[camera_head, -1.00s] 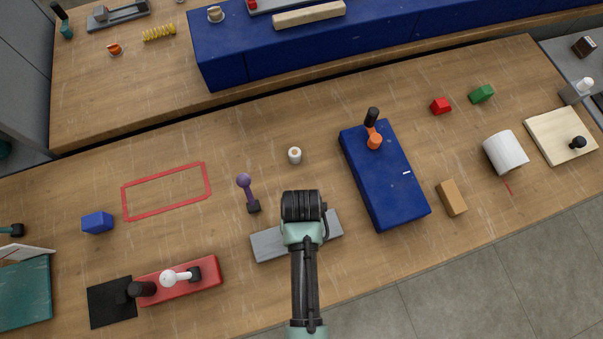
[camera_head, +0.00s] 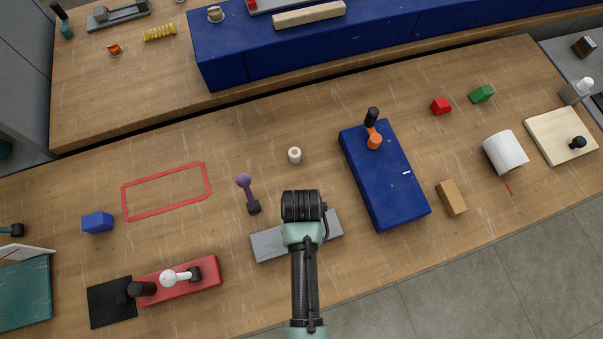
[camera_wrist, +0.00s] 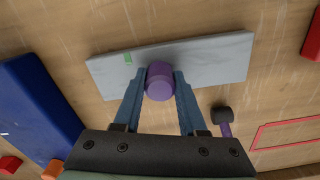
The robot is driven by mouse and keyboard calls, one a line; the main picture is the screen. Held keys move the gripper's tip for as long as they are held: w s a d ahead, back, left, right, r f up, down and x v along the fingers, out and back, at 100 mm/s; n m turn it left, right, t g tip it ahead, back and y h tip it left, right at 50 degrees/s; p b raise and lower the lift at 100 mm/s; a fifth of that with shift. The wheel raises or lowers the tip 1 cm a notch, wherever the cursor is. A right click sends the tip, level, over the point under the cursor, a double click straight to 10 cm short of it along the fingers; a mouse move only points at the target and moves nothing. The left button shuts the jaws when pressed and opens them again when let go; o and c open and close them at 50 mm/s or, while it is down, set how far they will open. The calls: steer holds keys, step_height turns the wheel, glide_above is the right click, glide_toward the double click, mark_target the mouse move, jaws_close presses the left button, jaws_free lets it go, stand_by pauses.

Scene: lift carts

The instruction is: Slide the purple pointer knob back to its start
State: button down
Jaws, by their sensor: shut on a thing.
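The purple pointer knob (camera_wrist: 159,85) stands on a long grey plate (camera_wrist: 215,60) in the wrist view, near the plate's middle. A small green mark (camera_wrist: 128,58) is on the plate to the left of the knob. My gripper (camera_wrist: 161,76) is shut on the knob, with one blue-grey finger on each side. In the head view the same grey plate (camera_head: 268,244) lies under my arm, which hides the knob, the green mark and my fingers.
A purple-handled lever with a dark base (camera_head: 245,185) stands left of the plate. A blue box with an orange lever (camera_head: 395,190) is to the right. A red block with a white-knobbed lever (camera_head: 210,275) lies at lower left. Bare table surrounds the plate.

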mark_target(281, 240)
stand_by(0.7)
steer(key=a+p, duration=0.1)
steer(key=a, duration=0.1)
steer(key=s+a+p, duration=0.1)
steer(key=a, duration=0.1)
steer(key=shift+s+a+r, duration=0.1)
steer(key=shift+s+r, duration=0.05)
steer(key=shift+s, duration=0.05)
steer(key=shift+s+a, duration=0.1)
steer(key=shift+a, duration=0.3)
steer(key=shift+c, duration=2.3)
jaws_free()
step_height(281, 240, up, 13)
steer(key=shift+b, duration=0.4)
